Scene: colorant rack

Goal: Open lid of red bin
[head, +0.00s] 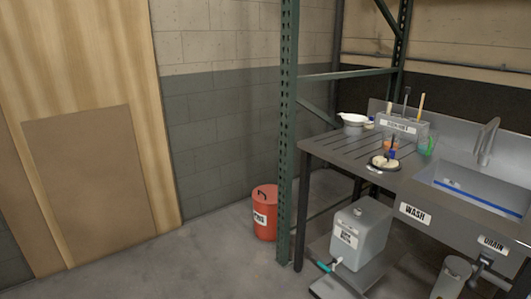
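The red bin (265,222) stands on the concrete floor near the wall, just left of the green rack post. It is a small upright cylinder with a white label that is partly cut off by its curve. Its red lid (265,191) appears to be down on top, with a small dark handle or mark on it. The post stands close beside the bin's right side. Neither of my grippers shows in the head view.
A green rack post (287,130) rises beside the bin. A metal sink table (345,155) stands at right, with a grey container (360,235) on a low platform below it. Wood panels (90,170) lean at left. The floor (190,265) left of the bin is clear.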

